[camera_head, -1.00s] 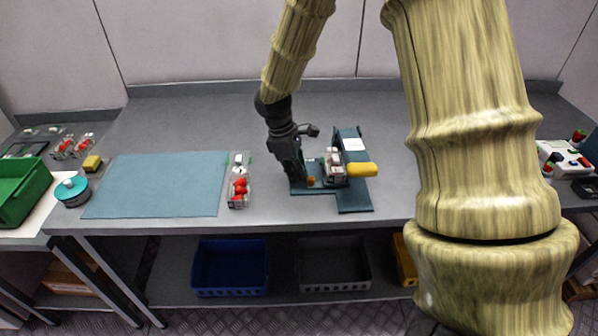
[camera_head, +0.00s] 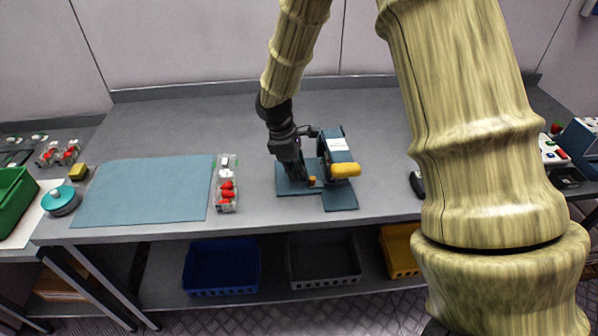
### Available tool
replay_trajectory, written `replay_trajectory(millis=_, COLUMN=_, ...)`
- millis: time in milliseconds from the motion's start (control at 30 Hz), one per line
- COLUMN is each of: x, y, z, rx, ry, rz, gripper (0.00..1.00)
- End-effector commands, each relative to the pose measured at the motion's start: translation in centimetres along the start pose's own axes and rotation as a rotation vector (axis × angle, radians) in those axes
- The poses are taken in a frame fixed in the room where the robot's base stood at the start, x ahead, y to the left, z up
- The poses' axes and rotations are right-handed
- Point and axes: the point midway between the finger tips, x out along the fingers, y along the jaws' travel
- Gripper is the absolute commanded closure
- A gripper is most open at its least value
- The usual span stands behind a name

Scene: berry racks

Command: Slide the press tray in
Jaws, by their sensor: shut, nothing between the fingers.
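The press (camera_head: 338,148) stands on the grey table, with a dark blue frame, a white label on top and a yellow handle (camera_head: 346,170) at the front right. Its flat blue base (camera_head: 340,198) lies on the table. The tray's small orange knob (camera_head: 312,181) shows at the left of the press, beside my fingertips. The rest of the tray is mostly hidden by my gripper and the press. My gripper (camera_head: 303,178) is shut and points down at the left side of the press, close to the knob. I cannot tell whether it touches the knob.
A clear punnet with red berries (camera_head: 226,190) stands left of the press, beside a blue mat (camera_head: 145,192). A teal-lidded round container (camera_head: 60,199) and a green crate (camera_head: 14,203) are far left. Blue (camera_head: 222,266) and grey (camera_head: 323,259) bins sit below. The table behind the press is clear.

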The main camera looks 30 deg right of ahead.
Motion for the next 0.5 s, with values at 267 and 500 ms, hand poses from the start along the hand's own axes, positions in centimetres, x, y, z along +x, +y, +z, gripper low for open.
replay_trajectory(millis=267, x=-0.9, y=-0.4, z=-2.5, rx=0.004, ry=0.002, rz=0.000, gripper=1.00)
replay_trajectory(millis=500, x=-3.3, y=-0.4, z=-2.8, rx=0.003, ry=0.006, rz=0.002, gripper=1.00)
